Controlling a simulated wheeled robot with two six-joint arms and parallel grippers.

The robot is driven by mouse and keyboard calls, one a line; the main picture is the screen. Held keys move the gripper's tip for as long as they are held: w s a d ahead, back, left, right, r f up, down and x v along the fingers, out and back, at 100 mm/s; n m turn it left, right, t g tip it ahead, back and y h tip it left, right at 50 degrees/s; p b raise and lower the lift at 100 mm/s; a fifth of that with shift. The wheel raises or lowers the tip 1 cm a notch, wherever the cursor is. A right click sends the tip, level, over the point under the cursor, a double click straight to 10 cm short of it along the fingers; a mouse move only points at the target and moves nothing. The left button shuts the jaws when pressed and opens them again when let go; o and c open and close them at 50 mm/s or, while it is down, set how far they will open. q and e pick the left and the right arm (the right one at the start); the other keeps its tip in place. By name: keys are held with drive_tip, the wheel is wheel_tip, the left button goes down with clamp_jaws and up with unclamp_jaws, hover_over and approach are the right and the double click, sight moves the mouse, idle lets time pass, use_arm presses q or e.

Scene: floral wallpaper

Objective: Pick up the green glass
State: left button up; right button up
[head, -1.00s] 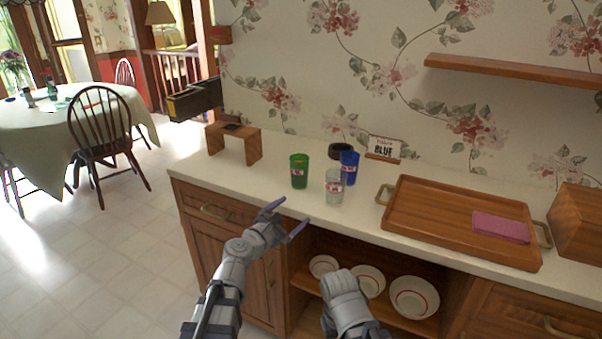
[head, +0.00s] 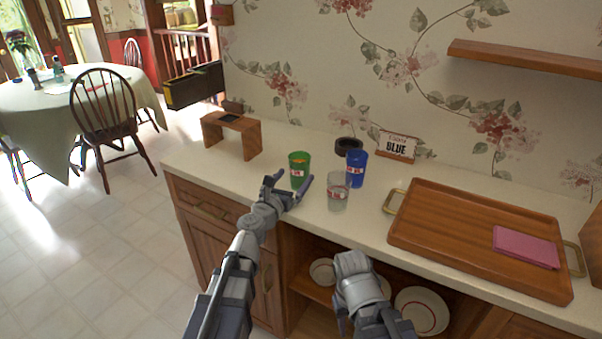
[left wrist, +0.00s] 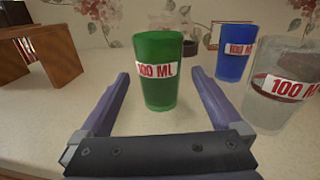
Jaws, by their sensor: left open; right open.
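The green glass (head: 299,168) stands upright on the counter, with a white "100 ML" label in red letters. It also shows in the left wrist view (left wrist: 158,90), centred just beyond and between the fingertips. My left gripper (head: 288,183) is open and empty at the counter's front, its fingers pointing at the glass; I see no contact. In the left wrist view the left gripper (left wrist: 158,82) has a finger on either side of the glass's line. My right gripper (head: 350,265) is low in front of the cabinet, its fingers mostly hidden by its wrist.
A clear glass (head: 338,192) and a blue glass (head: 357,170) stand close to the right of the green one. A small wooden stand (head: 231,134) is at left. A wooden tray (head: 470,240) with a pink cloth (head: 525,247) fills the right side. A "BLUE" sign (head: 397,147) stands behind.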

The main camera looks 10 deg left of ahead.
use_arm(q)
drive_tip(key=shift+f+x, duration=0.15)
drive_tip(key=shift+x, duration=1.75)
drive_tip(key=shift+f+x, duration=0.2)
drive_tip(key=shift+x, duration=1.75)
drive_tip(key=shift+s, duration=0.1)
clamp_jaws()
